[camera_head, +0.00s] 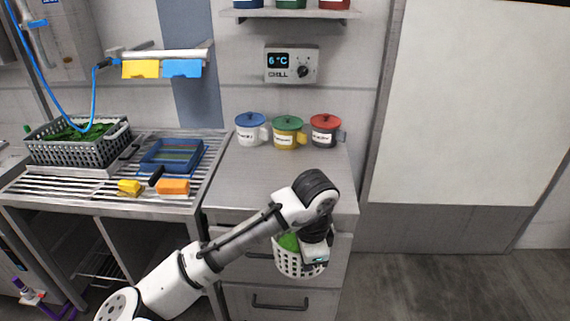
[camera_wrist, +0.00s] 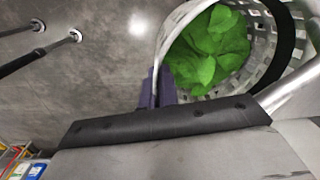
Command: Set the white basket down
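The white basket (camera_head: 290,262) is a perforated round basket with green leaves (camera_head: 289,241) in it. It hangs in the air in front of the drawers, below the worktop's front edge. My gripper (camera_head: 316,252) is at its right side in the head view and is shut on the basket. In the wrist view, the dark fingers (camera_wrist: 155,92) meet the near rim of the basket (camera_wrist: 168,32), and the leaves (camera_wrist: 208,50) fill its inside. The exact grip between the fingertips is partly hidden.
The worktop (camera_head: 255,185) is clear in front of three lidded pots (camera_head: 288,132). The slatted drainer (camera_head: 60,183) at left holds a grey crate (camera_head: 90,150) of greens, a blue tray (camera_head: 160,168), a yellow sponge (camera_head: 130,187) and an orange block (camera_head: 173,187). Open floor lies at right.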

